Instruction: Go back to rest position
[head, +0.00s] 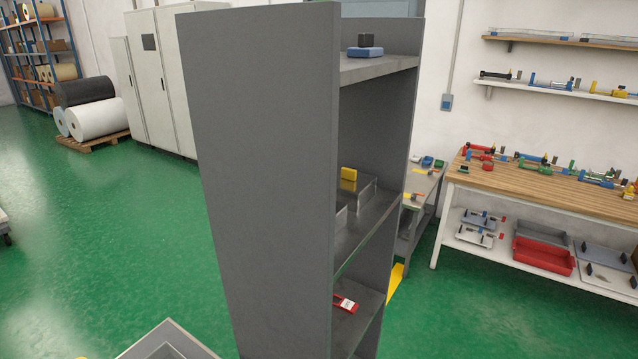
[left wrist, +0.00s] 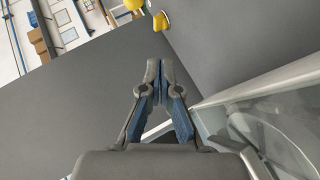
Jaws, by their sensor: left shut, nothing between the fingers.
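My left gripper (left wrist: 161,78) shows in the left wrist view with its fingertips together and nothing between them. It is in front of a large plain grey surface (left wrist: 75,100). Neither gripper shows in the head view, and my right gripper is in neither view.
A tall grey shelf unit (head: 265,160) stands close in front. It holds a blue block (head: 365,53), a yellow block (head: 348,174) and a red tagged item (head: 345,304). A wooden-topped workbench (head: 560,186) stands at the right. Green floor (head: 130,235) is open at the left.

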